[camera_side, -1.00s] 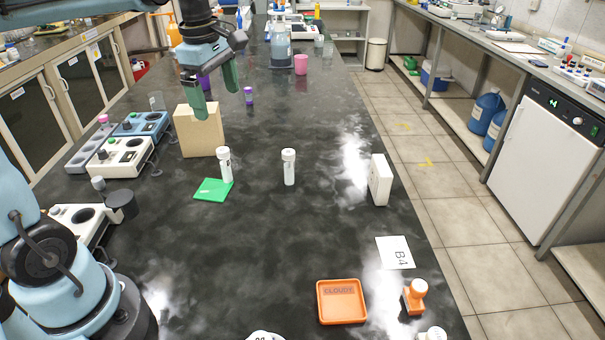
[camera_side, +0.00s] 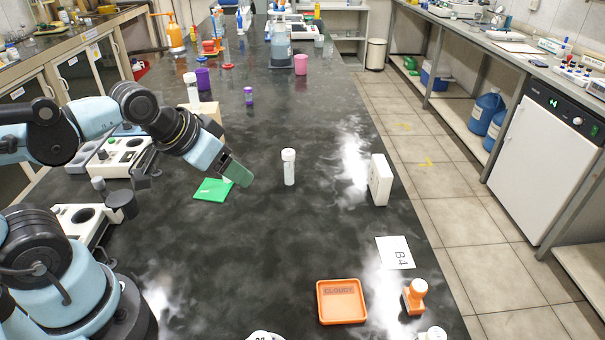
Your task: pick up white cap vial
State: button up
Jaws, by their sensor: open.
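A slim white-capped vial (camera_side: 289,167) stands upright on the black bench near the middle. My gripper (camera_side: 237,174) is to its left, angled down to the right, with green fingers. It is open, apart from that vial, and the gap between the fingers is hard to see from this side. Another white vial-like item (camera_side: 191,89) stands upright at or on the cardboard-coloured box (camera_side: 208,113); its base contact is unclear. The green square (camera_side: 211,190) lies left of my gripper. The white-capped vial seen earlier beside the green square is not visible now; my gripper covers that spot.
A white box (camera_side: 380,180) stands to the right. An orange tray (camera_side: 341,302), an orange stamp-like item (camera_side: 415,296) and a B4 card (camera_side: 395,252) lie nearer the front. Instruments (camera_side: 122,157) line the left edge. The bench between the upright vial and the tray is clear.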

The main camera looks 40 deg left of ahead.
dwell(0.3)
jog(key=n+g, duration=0.2)
jog(key=g, duration=0.5)
send_over(228, 182)
jog(key=w, duration=0.1)
jog(key=shift+r, duration=0.25)
jog(key=shift+w+a+f, duration=0.1)
jog(key=shift+a+f, duration=0.15)
jog(key=shift+a, duration=0.2)
notch_tip(228, 182, down, 7)
jog(key=shift+r, duration=0.2)
jog(key=shift+s+a+f, duration=0.1)
jog(key=shift+s+f, duration=0.05)
jog(key=shift+f, duration=1.2)
jog(key=shift+s+f, duration=0.15)
jog(key=shift+f, duration=1.2)
